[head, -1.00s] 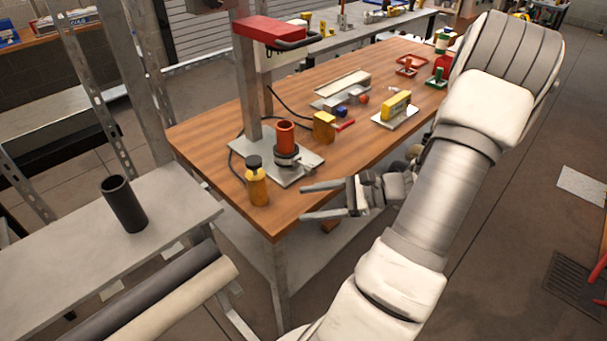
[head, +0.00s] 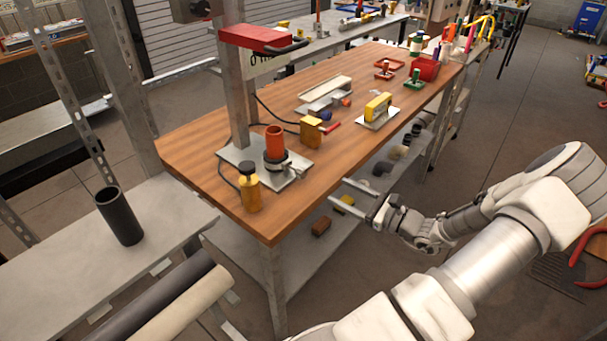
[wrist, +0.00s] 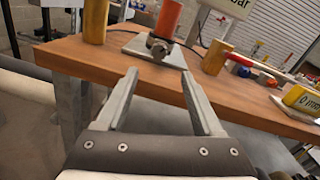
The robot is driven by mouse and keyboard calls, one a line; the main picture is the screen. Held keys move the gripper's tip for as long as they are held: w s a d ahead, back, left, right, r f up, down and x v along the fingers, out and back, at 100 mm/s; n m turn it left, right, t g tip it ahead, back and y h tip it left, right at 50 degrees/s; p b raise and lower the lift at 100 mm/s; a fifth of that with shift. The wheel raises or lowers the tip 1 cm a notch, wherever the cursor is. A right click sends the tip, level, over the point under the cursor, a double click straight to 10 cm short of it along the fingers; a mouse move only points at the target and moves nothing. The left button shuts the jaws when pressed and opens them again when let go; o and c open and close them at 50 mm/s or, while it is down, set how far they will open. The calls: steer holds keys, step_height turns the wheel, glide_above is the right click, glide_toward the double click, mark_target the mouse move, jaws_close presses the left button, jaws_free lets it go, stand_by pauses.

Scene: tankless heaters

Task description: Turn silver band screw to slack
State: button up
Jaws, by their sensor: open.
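A silver band (head: 277,163) sits around the bottom of an upright orange-red cylinder (head: 275,140) on a grey metal plate (head: 294,178) near the table's front corner. In the wrist view, the band's screw (wrist: 159,51) faces me at the foot of the cylinder (wrist: 168,18). I cannot tell how tight the screw is. My gripper (head: 339,190) is open and empty, in front of the table's edge and apart from the band. In the wrist view, its fingers (wrist: 160,75) point toward the plate, with the screw beyond and between the tips.
A post with a red press head (head: 262,38) rises behind.

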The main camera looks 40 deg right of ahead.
mark_target(305, 174)
steer(key=w, duration=0.4)
steer(key=w+a, duration=0.1)
steer(key=w, duration=0.7)
steer(key=shift+w+a+b, duration=0.35)
steer(key=shift+b, duration=0.05)
jaws_close()
